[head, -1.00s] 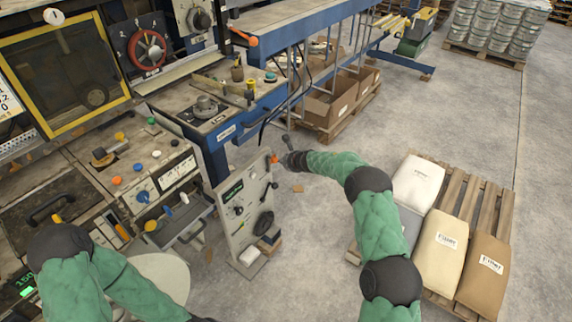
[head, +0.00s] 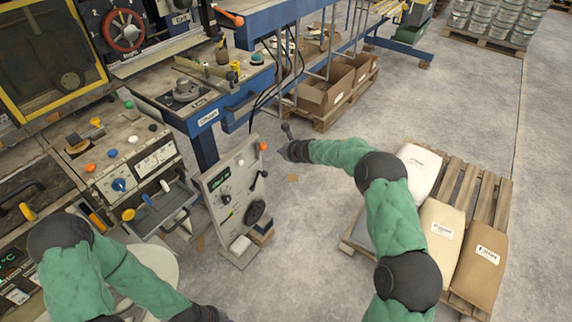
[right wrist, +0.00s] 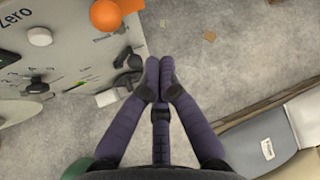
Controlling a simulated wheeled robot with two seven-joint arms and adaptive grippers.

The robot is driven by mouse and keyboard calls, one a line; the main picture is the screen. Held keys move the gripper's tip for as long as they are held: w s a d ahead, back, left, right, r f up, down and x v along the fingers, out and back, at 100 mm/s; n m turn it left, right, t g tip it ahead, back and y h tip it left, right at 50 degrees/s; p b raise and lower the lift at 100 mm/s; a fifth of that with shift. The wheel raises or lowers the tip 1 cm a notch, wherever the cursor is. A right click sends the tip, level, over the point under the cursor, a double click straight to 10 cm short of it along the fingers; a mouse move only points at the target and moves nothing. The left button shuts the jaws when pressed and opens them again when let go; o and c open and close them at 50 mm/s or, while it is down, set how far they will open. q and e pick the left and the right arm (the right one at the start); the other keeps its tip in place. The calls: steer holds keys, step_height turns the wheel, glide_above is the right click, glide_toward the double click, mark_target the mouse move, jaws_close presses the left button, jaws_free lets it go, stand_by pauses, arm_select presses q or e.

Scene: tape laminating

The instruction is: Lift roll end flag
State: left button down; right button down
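No part is clearly marked as the roll end flag. A small orange knob (head: 263,146) sits at the upper right edge of a grey control panel (head: 226,184). In the right wrist view, the orange ball (right wrist: 105,14) is near the top, with a smaller orange piece (right wrist: 132,5) beside it. My right gripper (head: 287,130) is just right of and above this knob in the head view, apart from it in the picture. In the right wrist view its fingertips (right wrist: 160,76) meet with nothing visible between them. My left arm's dark end reaches the bottom edge; its fingers are out of view.
An orange-ended lever (head: 230,17) is on the blue frame above. Open cardboard boxes (head: 325,97) stand on a pallet behind my right gripper. Filled sacks (head: 440,226) lie on a pallet at right.

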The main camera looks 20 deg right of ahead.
steer(key=s+b, duration=0.2)
steer(key=s, duration=0.4)
steer(key=shift+a+r, duration=0.25)
steer(key=shift+r, duration=0.05)
steer(key=shift+s, duration=0.15)
stand_by(0.4)
steer(key=s+a+f+m+g+y+p, duration=0.1)
steer(key=s+a+f+m+g, duration=0.15)
steer(key=s+f+m, duration=0.45)
steer(key=s+a+f+m+g+p, duration=0.1)
steer(key=s+a+f+m, duration=0.25)
steer(key=s+m, duration=0.4)
steer(key=s+a+f+m+g+y+p, duration=0.1)
steer(key=s+a+f+m, duration=0.35)
steer(key=m, duration=0.55)
steer(key=s+f+m+g+p, duration=0.1)
steer(key=s+m+g, duration=0.1)
steer(key=s+m, duration=0.9)
steer(key=s+f+m+g+h+p, duration=0.1)
steer(key=s+f+m+g, duration=0.1)
steer(key=s+m, duration=1)
steer(key=shift+s+a+g+p, duration=0.4)
steer(key=shift+s+g, duration=0.05)
steer(key=shift+s, duration=0.25)
